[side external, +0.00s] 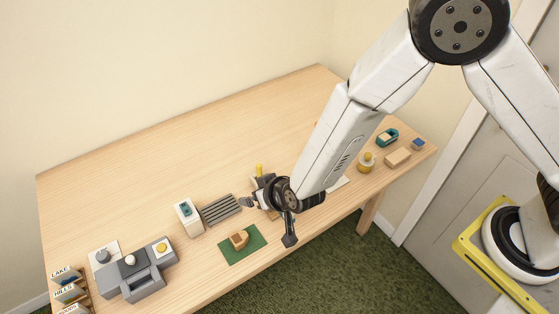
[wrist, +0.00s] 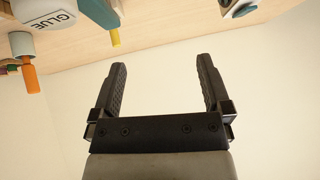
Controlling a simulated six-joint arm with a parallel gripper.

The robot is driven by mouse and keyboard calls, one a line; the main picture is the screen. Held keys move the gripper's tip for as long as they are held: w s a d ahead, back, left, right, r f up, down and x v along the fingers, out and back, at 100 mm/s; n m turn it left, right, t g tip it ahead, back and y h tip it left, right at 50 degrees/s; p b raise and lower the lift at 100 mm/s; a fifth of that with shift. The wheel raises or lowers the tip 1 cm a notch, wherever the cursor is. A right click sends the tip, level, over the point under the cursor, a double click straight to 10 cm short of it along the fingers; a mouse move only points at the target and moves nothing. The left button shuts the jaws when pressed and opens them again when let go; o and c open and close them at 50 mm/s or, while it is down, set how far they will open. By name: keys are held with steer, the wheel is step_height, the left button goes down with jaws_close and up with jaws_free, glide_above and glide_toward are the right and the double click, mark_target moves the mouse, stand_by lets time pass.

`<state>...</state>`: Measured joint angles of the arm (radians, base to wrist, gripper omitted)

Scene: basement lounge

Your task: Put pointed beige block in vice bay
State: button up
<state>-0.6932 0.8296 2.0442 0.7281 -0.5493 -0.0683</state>
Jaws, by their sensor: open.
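A beige wooden block (side external: 239,239) sits on a green mat (side external: 246,253) near the table's front edge; its shape is too small to make out surely. A grey device with block-like parts (side external: 143,287) stands at the left; I cannot tell whether it holds the vice bay. My gripper (side external: 267,222) is open near the front edge, just right of the mat and apart from the block. The wrist view shows its two fingers (wrist: 161,65) spread with nothing between them. The block is not recognisable in the wrist view.
A white box (side external: 189,218) and a grey slatted rack (side external: 220,210) stand behind the mat. Label stands (side external: 68,292) are at the far left. A tan block (side external: 397,158) and a teal item (side external: 387,138) lie at the right. The table's back (side external: 190,150) is clear. A glue container (wrist: 45,12) shows in the wrist view.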

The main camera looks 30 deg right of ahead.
steer(key=s+d+r+g, duration=0.2)
steer(key=d+r, duration=0.7)
steer(key=d, duration=0.5)
steer(key=shift+s+g, duration=0.25)
steer(key=shift+g, duration=0.25)
steer(key=s+d+r+g, duration=0.1)
steer(key=s+d, duration=0.2)
steer(key=d, duration=0.1)
steer(key=s+d+r+g+h, duration=0.1)
steer(key=s+d, duration=0.2)
steer(key=d, duration=0.1)
steer(key=s+d+r+g, duration=0.1)
steer(key=s+d+r, duration=0.1)
steer(key=s+d, duration=0.2)
steer(key=shift+h, duration=0.3)
steer(key=shift+a, duration=0.15)
